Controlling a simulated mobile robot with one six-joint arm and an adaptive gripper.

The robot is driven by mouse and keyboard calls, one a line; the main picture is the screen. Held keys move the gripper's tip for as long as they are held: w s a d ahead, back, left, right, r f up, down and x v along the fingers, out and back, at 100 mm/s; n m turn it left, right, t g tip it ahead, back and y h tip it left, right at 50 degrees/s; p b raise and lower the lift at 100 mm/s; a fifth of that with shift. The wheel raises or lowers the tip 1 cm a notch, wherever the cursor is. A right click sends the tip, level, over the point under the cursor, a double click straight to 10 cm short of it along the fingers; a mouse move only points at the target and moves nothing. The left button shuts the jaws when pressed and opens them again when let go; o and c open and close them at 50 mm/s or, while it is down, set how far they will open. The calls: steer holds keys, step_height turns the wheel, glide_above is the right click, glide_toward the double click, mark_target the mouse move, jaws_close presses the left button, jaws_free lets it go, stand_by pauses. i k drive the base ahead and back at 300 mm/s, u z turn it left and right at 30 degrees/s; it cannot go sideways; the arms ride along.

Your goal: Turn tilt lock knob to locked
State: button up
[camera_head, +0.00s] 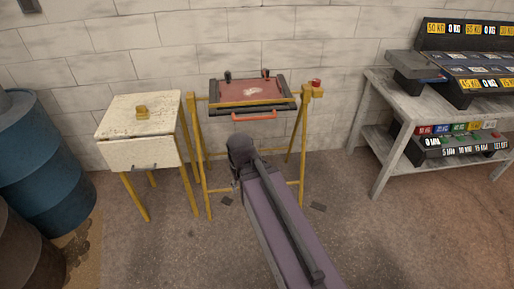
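A yellow-legged frame (197,128) stands against the wall in the middle of the view. It carries a tilted red panel with dark rails (236,92) and an orange-red handle (254,116) along its front. A small red knob (316,83) sits on a yellow block at the frame's upper right corner. It looks like the tilt lock knob, but its setting is too small to read. My purple arm reaches up from the bottom, its dark joint in front of the frame, below and left of the knob and apart from it in the picture. My gripper cannot be made out.
A worn white cabinet (139,154) on yellow legs stands left of the frame, with a yellow block on top. Blue and brown barrels (40,165) fill the far left. A grey shelf bench (392,112) with labelled displays stands right. Floor between frame and bench is mostly clear.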

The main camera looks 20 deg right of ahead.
mark_target(316, 82)
steer(key=k, duration=0.65)
steer(key=z, duration=0.4)
steer(key=i, duration=1.5)
steer(key=u, duration=0.35)
